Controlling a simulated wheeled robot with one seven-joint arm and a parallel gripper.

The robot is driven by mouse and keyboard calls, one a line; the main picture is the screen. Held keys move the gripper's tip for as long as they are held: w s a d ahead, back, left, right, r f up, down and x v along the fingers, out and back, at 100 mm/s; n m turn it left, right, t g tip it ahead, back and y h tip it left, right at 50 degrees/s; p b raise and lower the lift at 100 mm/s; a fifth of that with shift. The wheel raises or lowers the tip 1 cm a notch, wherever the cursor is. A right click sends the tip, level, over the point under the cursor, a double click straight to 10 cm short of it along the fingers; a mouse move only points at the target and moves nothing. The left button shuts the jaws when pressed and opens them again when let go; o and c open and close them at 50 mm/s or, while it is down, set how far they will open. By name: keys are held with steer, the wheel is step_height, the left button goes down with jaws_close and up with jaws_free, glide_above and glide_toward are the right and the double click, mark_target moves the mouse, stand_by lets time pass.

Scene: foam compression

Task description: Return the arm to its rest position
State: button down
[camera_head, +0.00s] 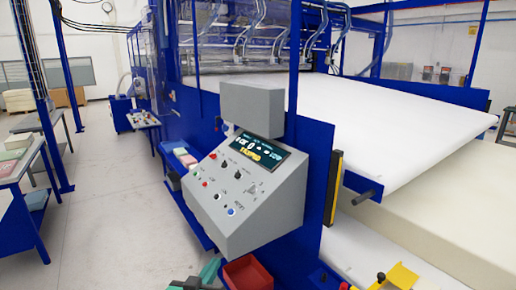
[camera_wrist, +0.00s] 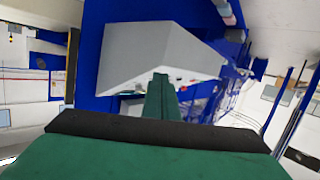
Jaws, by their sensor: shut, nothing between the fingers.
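My gripper (camera_wrist: 161,84) shows in the wrist view as a narrow green finger shape rising from a wide green and black body at the bottom. The fingers are together with nothing between them. Past the fingertips is the grey control box (camera_wrist: 150,50), seen at a tilt; I cannot tell how far it is from them. In the head view the same control box (camera_head: 247,190) has a lit display, knobs and buttons. A green and dark part (camera_head: 209,270), which looks like my gripper, shows at the bottom edge below the box. Most of my arm is out of view.
A large blue-framed machine with a white bed (camera_head: 400,125) fills the right side, with a cream foam block (camera_head: 470,200) below it. A red bin (camera_head: 247,274) sits under the control box. Worktables (camera_head: 22,160) stand at the left. The floor (camera_head: 110,215) between is clear.

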steer(key=s+d+f+n+y, duration=0.25)
steer(key=s+d+f, duration=0.25)
steer(key=s+f, duration=0.45)
steer(key=s+d+f+n+y, duration=0.1)
steer(key=s+d+f+n, duration=0.2)
steer(key=s+d+f, duration=0.5)
steer(key=s+f+m, duration=0.2)
steer(key=s+m, duration=0.2)
steer(key=s, duration=2.3)
steer(key=shift+a, duration=0.35)
steer(key=shift+m+h, duration=0.25)
